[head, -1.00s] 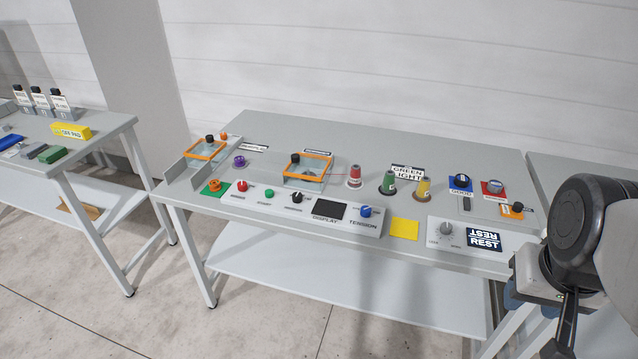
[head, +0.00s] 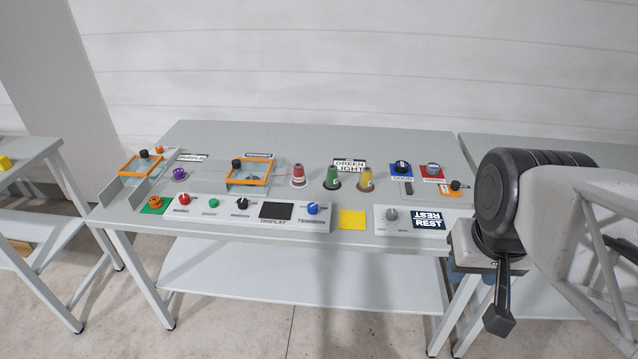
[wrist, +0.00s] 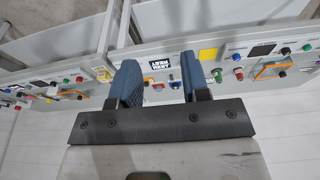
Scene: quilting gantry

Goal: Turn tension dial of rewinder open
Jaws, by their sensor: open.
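The tension dial is a blue knob (head: 312,208) at the right end of the sloped white control panel (head: 225,215), above a label that reads like TENSION. The black display (head: 276,211) is just left of it. My gripper (wrist: 159,64) has its two blue fingers apart with nothing between them in the wrist view. In the head view my arm is at the right, by the table's front right edge, well away from the dial. My wrist hides much of the fingers there.
Red (head: 183,198), green and black knobs share the panel. A yellow pad (head: 352,220) and a grey dial (head: 391,214) beside a REST label lie to the right. Thread cones (head: 298,176) stand behind. Another table (head: 28,160) is at the left.

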